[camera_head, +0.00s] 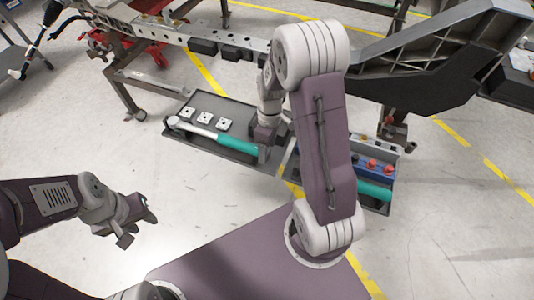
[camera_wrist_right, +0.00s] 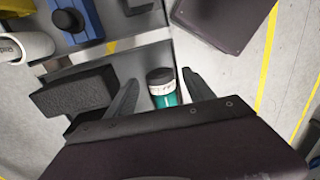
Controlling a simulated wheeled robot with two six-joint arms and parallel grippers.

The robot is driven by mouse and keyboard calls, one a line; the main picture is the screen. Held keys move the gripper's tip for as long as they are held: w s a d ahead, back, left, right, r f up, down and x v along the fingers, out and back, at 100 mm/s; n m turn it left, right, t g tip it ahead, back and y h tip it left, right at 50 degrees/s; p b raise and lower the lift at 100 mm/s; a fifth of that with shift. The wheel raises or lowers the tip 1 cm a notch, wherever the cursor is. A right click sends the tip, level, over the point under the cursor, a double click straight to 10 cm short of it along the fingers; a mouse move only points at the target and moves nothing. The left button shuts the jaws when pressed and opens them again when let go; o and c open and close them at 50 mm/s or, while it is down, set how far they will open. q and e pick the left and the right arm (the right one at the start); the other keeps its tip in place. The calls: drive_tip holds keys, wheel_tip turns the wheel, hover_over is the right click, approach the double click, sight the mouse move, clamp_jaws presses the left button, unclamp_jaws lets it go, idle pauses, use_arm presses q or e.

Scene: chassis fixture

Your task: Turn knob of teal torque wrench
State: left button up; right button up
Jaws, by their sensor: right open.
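The teal torque wrench (camera_head: 238,144) lies in a dark tray, its silver shaft and head pointing left. Its handle end is partly hidden behind my right gripper (camera_head: 265,148). In the right wrist view, the knob end (camera_wrist_right: 161,78) shows a black cap, a white marked ring and a teal handle. My open right gripper (camera_wrist_right: 160,77) has one finger on each side of this end, with visible gaps between. My left gripper (camera_head: 138,222) is open and empty over the floor at the lower left, away from the tray.
The dark tray (camera_head: 186,104) also holds several light square plates (camera_head: 205,117). A second tray at the right holds another teal-handled tool (camera_head: 374,189) and red-capped blue items (camera_head: 372,164), partly behind my right arm. A metal chassis frame (camera_head: 215,42) stands behind the trays.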

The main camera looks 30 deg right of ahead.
drive_tip(key=shift+a+f, duration=0.1)
drive_tip(key=shift+f, duration=0.6)
clamp_jaws()
drive_tip(key=shift+s, duration=0.1)
